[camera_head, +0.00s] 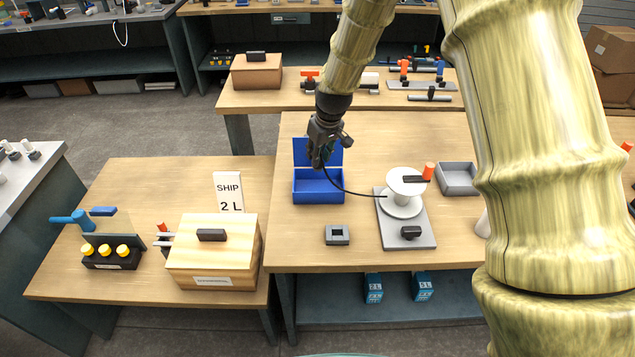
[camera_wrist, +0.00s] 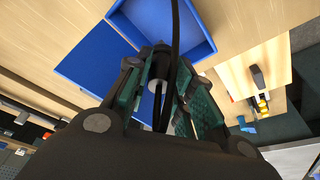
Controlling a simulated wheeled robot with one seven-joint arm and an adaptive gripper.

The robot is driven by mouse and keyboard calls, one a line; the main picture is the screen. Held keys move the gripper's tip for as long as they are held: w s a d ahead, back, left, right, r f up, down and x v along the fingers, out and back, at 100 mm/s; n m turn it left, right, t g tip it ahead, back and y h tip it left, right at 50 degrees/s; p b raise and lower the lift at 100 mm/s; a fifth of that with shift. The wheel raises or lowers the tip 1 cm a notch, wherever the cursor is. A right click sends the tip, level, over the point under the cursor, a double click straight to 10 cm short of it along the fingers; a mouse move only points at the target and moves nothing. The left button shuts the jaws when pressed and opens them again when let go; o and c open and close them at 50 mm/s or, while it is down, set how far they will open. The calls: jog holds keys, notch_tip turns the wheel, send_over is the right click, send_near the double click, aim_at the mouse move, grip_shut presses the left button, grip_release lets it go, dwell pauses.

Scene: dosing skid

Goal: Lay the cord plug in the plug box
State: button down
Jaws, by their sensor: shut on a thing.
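The plug box is a blue box (camera_head: 318,198) with its lid standing open at the back. In the wrist view its open tray (camera_wrist: 200,48) and its flat lid (camera_wrist: 95,58) lie beyond the fingers. My gripper (camera_head: 321,163) is over the box, in front of the lid, and its fingers (camera_wrist: 162,98) are shut on the cord plug (camera_wrist: 157,86). The plug is small, dark and grey, partly hidden by the fingers. A black cord (camera_head: 349,191) runs from it to a white reel (camera_head: 402,205) at the right. The plug's height above the box floor is unclear.
The reel stands on a grey plate (camera_head: 425,238) with a black knob. A grey block (camera_head: 337,235) sits in front of the box, and a grey tray (camera_head: 457,178) lies right of the reel. A wooden lidded box (camera_head: 213,262) and a SHIP sign (camera_head: 229,190) stand left.

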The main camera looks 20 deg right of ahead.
aim_at(320, 170)
notch_tip(320, 170, down, 4)
jog(key=shift+d+r+p, duration=0.1)
jog(key=shift+r+p, duration=0.1)
jog(key=shift+p, duration=0.25)
jog(key=shift+f+p, duration=0.7)
jog(key=shift+f, duration=1.75)
jog(key=shift+f, duration=0.1)
jog(key=c, duration=1.2)
grip_release()
jog(key=shift+c, duration=0.2)
jog(key=a+b+v, duration=0.1)
jog(key=b+v, duration=0.2)
jog(key=v, duration=0.9)
jog(key=shift+d, duration=0.4)
